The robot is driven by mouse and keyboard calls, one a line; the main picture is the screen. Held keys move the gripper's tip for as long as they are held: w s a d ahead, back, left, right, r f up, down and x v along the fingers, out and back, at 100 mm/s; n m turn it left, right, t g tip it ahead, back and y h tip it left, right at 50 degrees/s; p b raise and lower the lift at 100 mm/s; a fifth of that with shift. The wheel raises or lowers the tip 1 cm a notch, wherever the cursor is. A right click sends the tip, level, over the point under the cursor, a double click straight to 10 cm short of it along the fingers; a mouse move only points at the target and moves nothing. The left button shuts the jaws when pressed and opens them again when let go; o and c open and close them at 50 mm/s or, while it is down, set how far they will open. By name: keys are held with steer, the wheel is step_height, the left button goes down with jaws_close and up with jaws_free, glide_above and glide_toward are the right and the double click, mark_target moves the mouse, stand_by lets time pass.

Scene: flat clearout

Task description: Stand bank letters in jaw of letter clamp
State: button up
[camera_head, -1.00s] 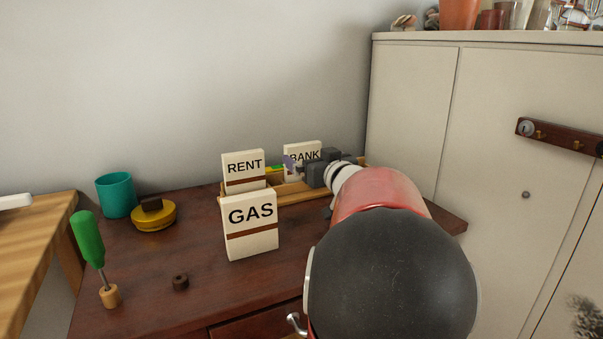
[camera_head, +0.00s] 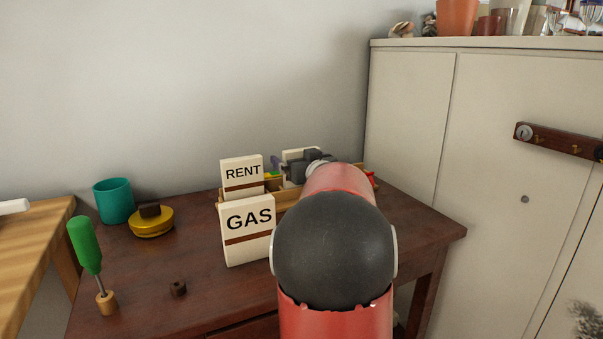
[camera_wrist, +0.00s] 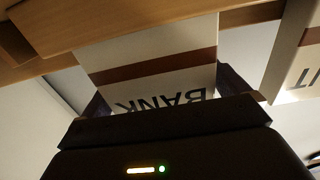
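The bank letters (camera_head: 298,153) are a white packet with a brown band, upright at the back of the desk and partly hidden by my gripper. In the wrist view the packet (camera_wrist: 150,55) fills the space between my fingers, its BANK print upside down. My gripper (camera_wrist: 166,95) has a dark finger against each side edge and looks shut on the packet. In the head view my gripper (camera_head: 284,167) is largely hidden by my arm. Wooden bars (camera_wrist: 110,20) lie by the packet's far end. I cannot make out the letter clamp's jaw for certain.
RENT letters (camera_head: 242,174) stand to the left, with GAS letters (camera_head: 247,232) in front, beside a wooden rack (camera_head: 286,197). A teal cup (camera_head: 114,201), yellow round object (camera_head: 151,224), green-handled tool (camera_head: 85,246) and small brown piece (camera_head: 178,288) occupy the desk's left. A cabinet (camera_head: 410,130) bounds the right.

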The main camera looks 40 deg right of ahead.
steer(key=c, duration=0.8)
